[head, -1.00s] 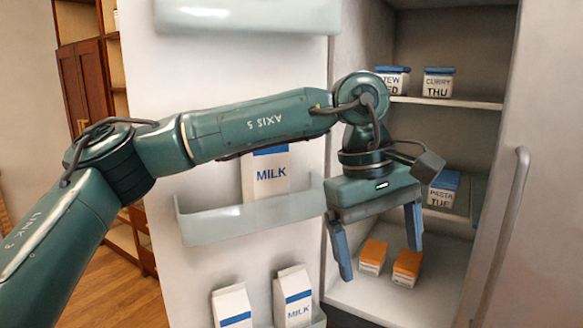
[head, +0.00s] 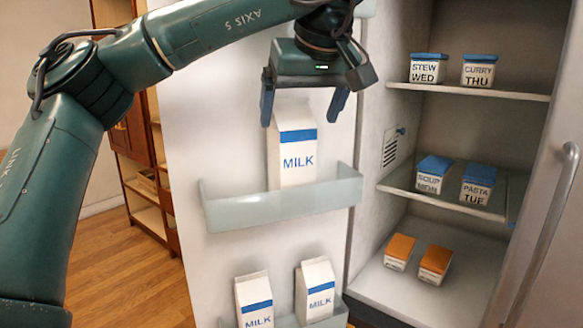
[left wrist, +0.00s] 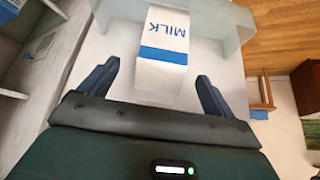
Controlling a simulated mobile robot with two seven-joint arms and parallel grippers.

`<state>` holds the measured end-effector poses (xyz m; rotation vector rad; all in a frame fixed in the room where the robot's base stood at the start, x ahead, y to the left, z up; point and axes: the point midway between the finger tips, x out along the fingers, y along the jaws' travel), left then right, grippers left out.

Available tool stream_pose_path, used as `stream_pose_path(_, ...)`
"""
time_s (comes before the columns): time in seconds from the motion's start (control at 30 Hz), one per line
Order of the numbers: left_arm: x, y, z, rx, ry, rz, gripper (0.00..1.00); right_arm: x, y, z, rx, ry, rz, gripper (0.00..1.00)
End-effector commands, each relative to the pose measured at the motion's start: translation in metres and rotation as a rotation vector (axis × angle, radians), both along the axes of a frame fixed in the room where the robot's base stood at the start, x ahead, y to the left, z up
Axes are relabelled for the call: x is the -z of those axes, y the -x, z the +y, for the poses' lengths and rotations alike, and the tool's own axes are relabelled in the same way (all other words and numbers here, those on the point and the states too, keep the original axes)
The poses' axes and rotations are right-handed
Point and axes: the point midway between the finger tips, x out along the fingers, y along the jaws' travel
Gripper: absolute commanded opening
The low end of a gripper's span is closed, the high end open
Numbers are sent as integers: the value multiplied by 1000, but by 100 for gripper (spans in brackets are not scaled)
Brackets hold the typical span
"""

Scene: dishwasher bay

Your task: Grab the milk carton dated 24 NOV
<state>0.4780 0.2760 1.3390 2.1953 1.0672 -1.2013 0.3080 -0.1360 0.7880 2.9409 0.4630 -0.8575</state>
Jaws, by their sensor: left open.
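A white milk carton (head: 298,163) with a blue band stands upright in the upper door bin (head: 283,208). My left gripper (head: 301,118) is open and empty, its fingers pointing down on either side of the carton's top in the head view. In the left wrist view the carton (left wrist: 163,60) lies between and beyond the open fingertips (left wrist: 158,72); I cannot tell whether they touch it. Two more milk cartons, a left one (head: 253,303) and a right one (head: 316,291), stand in the lower door bin. No date is legible on any carton. My right gripper is not in view.
The fridge interior is at right, with stew (head: 428,69) and curry (head: 478,71) boxes on the top shelf, soup (head: 432,174) and pasta (head: 477,186) below, and two orange-lidded boxes (head: 399,252) at the bottom. A door with a long handle (head: 543,235) bounds the right.

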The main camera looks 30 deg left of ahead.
Motion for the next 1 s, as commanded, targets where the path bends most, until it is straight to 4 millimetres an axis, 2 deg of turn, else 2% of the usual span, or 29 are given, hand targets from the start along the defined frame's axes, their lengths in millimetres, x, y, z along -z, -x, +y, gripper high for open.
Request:
stream_pose_path(0.17,10,-3,6,-1,1,0,89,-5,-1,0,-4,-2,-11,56)
stream_pose_path(0.3,27,-8,17,-2,0,2,89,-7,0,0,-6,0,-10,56)
stream_pose_path(0.5,46,-15,26,-2,1,-1,89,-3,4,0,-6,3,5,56)
stream_pose_path(0.77,48,-16,26,-1,2,-2,89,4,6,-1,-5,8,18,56)
stream_pose_path(1.0,48,-16,26,-1,2,-2,70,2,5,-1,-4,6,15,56)
